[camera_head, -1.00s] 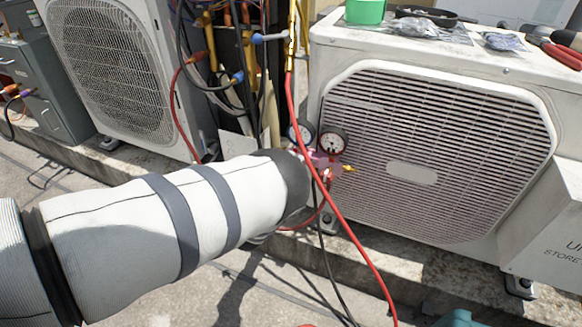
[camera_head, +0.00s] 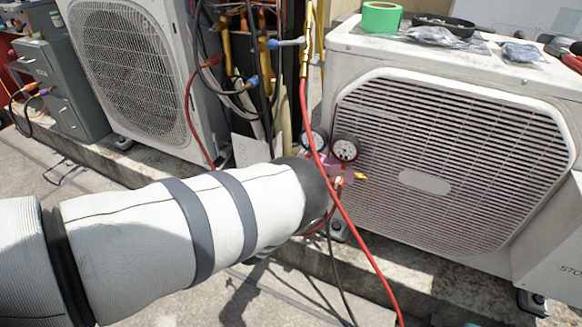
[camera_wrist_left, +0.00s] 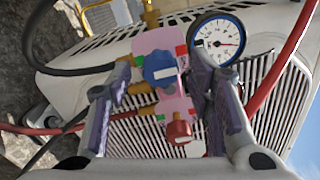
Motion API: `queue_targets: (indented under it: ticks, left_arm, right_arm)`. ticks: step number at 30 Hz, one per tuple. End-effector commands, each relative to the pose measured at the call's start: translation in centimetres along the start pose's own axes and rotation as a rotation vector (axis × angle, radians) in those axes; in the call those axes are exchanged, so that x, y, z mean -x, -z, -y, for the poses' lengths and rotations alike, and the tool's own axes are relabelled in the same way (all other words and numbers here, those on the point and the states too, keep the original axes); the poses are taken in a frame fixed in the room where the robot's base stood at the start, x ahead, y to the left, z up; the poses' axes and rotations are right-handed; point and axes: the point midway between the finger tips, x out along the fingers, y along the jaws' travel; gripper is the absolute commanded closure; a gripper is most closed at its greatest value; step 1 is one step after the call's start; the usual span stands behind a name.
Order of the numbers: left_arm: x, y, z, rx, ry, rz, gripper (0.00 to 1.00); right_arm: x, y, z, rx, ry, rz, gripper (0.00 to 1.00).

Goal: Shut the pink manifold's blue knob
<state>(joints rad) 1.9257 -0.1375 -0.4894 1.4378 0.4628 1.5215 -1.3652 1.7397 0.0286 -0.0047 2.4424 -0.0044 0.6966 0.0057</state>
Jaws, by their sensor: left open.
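In the left wrist view the pink manifold (camera_wrist_left: 170,106) hangs in front of a white condenser grille. Its blue knob (camera_wrist_left: 160,69) faces the camera, with a pale bar across it. My left gripper (camera_wrist_left: 159,72) is open, one finger on each side of the blue knob, with a gap visible on both sides; depth to the knob is hard to judge. A red knob (camera_wrist_left: 179,131) sits lower on the manifold. In the head view my left arm hides the gripper, the blue knob and much of the pink manifold (camera_head: 320,165). My right gripper is not in view.
A blue-rimmed gauge (camera_wrist_left: 217,41) stands close by the right finger; a second gauge shows in the head view (camera_head: 345,149). A red hose (camera_head: 345,215) crosses in front of the right condenser (camera_head: 440,150). Dark hoses hang at the left condenser (camera_head: 130,75).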

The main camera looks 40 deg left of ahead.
Motion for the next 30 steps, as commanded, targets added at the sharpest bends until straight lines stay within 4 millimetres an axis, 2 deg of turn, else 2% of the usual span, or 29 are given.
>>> queue_targets:
  ticks: [1, 6, 10, 15, 26, 28, 29, 30]
  left_arm:
    - [1.4, 0.1, -0.1, -0.002, -0.006, -0.002, 0.53]
    - [6.1, 0.0, -0.2, -0.002, -0.007, -0.001, 0.53]
    - [8.4, 0.1, -0.1, 0.000, -0.003, -0.001, 0.53]
    - [9.6, 0.0, -0.1, -0.001, -0.002, -0.001, 0.53]
    - [9.6, 0.0, -0.1, 0.000, -0.002, -0.001, 0.53]
    - [10.0, -0.1, -0.7, 0.016, -0.032, 0.003, 0.53]
    - [10.5, -0.3, -1.6, 0.036, -0.069, 0.007, 0.53]
    - [11.7, -0.7, -3.3, 0.080, -0.147, 0.018, 0.53]
  right_arm:
    - [0.0, 0.0, 0.0, 0.000, 0.000, 0.000, 0.60]
    - [0.0, 0.0, 0.0, 0.000, 0.000, 0.000, 0.60]
    - [0.0, 0.0, 0.0, 0.000, 0.000, 0.000, 0.60]
    - [0.0, 0.0, 0.0, 0.000, 0.000, 0.000, 0.60]
    - [0.0, 0.0, 0.0, 0.000, 0.000, 0.000, 0.60]
    - [0.0, 0.0, 0.0, 0.000, 0.000, 0.000, 0.60]
    - [0.0, 0.0, 0.0, 0.000, 0.000, 0.000, 0.60]
    - [0.0, 0.0, 0.0, 0.000, 0.000, 0.000, 0.60]
